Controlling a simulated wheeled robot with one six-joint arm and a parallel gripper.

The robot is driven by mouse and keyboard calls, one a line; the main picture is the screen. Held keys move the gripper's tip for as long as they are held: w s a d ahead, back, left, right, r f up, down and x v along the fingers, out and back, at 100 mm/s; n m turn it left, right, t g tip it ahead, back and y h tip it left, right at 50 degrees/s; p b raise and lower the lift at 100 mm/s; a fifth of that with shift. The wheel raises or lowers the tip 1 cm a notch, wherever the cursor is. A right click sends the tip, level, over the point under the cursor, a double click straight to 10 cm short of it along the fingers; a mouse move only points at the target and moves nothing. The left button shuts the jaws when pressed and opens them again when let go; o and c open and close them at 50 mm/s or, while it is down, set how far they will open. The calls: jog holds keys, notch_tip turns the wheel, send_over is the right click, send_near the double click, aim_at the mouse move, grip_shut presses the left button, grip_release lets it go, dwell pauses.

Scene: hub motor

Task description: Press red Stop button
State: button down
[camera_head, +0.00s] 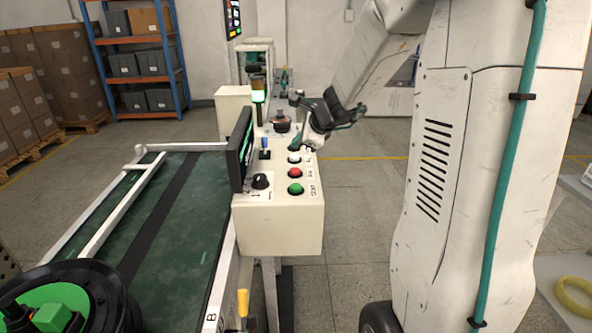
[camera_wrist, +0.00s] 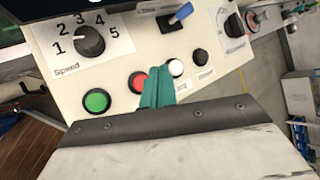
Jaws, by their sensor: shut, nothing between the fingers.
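The red Stop button (camera_head: 295,173) sits on the sloped top of a cream control box (camera_head: 280,225), between a white button (camera_head: 294,157) and a green button (camera_head: 295,189). In the wrist view the red button (camera_wrist: 137,82) lies just left of my gripper (camera_wrist: 159,80), whose teal fingers are shut together and empty. The fingers cover part of the red button's right edge and lie between it and the white button (camera_wrist: 175,67). In the head view my gripper (camera_head: 308,145) is above the far end of the button row. I cannot tell whether the fingertips touch the panel.
A black speed knob (camera_head: 261,181) and a blue-topped lever (camera_head: 265,148) stand beside the buttons. A dark screen (camera_head: 240,150) rises at the box's left edge, next to a green conveyor (camera_head: 170,210). The floor right of the box is clear.

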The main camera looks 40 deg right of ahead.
aim_at(298, 171)
jog(key=shift+f, duration=2.9)
jog(key=shift+f, duration=0.1)
jog(key=shift+w+f, duration=0.1)
jog(key=shift+f, duration=0.2)
jog(key=shift+f, duration=0.55)
dwell(0.3)
jog(key=shift+r, duration=1)
jog(key=shift+r, duration=2.5)
